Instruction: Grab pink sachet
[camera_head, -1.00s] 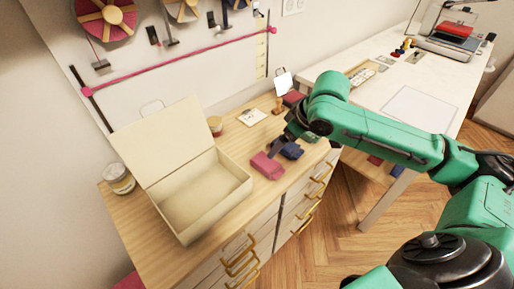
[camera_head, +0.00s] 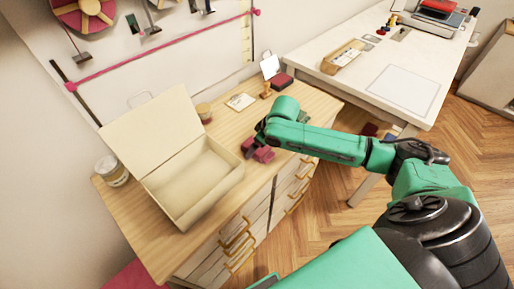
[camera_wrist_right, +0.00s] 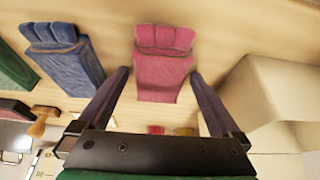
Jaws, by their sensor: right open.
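The pink sachet (camera_head: 265,155) lies on the wooden cabinet top, to the right of the open cream box. In the right wrist view the pink sachet (camera_wrist_right: 162,62) lies between the spread fingers of my right gripper (camera_wrist_right: 159,74), one finger on each side. Both fingers look apart from it. In the head view my right gripper (camera_head: 252,146) is over the sachet and partly hides it. A blue sachet (camera_wrist_right: 66,62) lies to its left in the wrist view, with a green sachet (camera_wrist_right: 14,76) farther left. My left gripper is not in view.
The open cream box (camera_head: 208,207) stands close by; its side also shows in the wrist view (camera_wrist_right: 270,92). A jar (camera_head: 112,170), a small jar (camera_head: 204,112), a card (camera_head: 240,102) and a wooden stamp (camera_head: 266,91) stand around. A white table (camera_head: 425,106) is at right.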

